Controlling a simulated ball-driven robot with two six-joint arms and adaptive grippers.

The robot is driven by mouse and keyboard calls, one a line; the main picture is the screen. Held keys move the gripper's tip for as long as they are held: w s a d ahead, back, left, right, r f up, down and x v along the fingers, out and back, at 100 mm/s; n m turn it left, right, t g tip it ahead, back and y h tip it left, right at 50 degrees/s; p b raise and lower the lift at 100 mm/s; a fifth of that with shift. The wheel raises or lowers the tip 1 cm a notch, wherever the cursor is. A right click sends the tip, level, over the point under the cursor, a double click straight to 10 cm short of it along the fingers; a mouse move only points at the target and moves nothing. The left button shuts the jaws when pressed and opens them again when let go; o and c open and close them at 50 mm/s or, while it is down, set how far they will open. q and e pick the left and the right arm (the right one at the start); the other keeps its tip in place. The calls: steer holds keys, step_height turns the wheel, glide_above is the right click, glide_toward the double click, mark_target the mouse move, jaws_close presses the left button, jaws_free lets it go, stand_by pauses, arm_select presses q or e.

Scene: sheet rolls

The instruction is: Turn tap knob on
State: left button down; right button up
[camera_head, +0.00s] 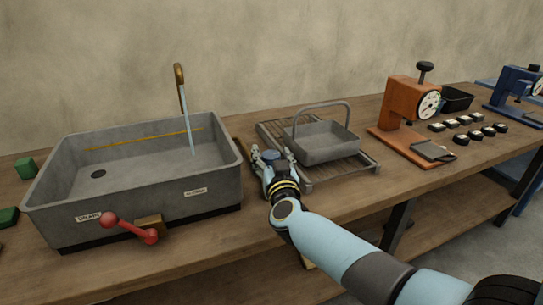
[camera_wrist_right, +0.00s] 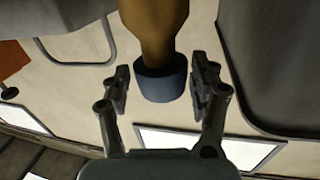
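The brass tap spout (camera_head: 180,76) stands behind the grey sink (camera_head: 228,185), and a pale blue stream of water (camera_head: 187,120) runs from it into the basin. My right gripper (camera_head: 272,158) is just right of the sink. In the right wrist view, its open fingers (camera_wrist_right: 160,88) stand either side of a blue knob (camera_wrist_right: 161,84) on a brown-gold stem (camera_wrist_right: 155,35). Small gaps show between the knob and both fingers. My left gripper is in neither view.
A red drain lever (camera_head: 131,228) sits on the sink's front. A grey handled basket (camera_head: 322,148) stands on a rack (camera_head: 365,168) right of my gripper. An orange dial press (camera_head: 402,108) and several small dark-and-white pieces (camera_head: 466,133) stand farther right.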

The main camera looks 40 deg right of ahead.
steer(key=shift+o, duration=0.2)
steer(key=shift+s+a, duration=0.1)
steer(key=v, duration=1.1)
steer(key=shift+s+a, duration=0.15)
steer(key=shift+s, duration=0.2)
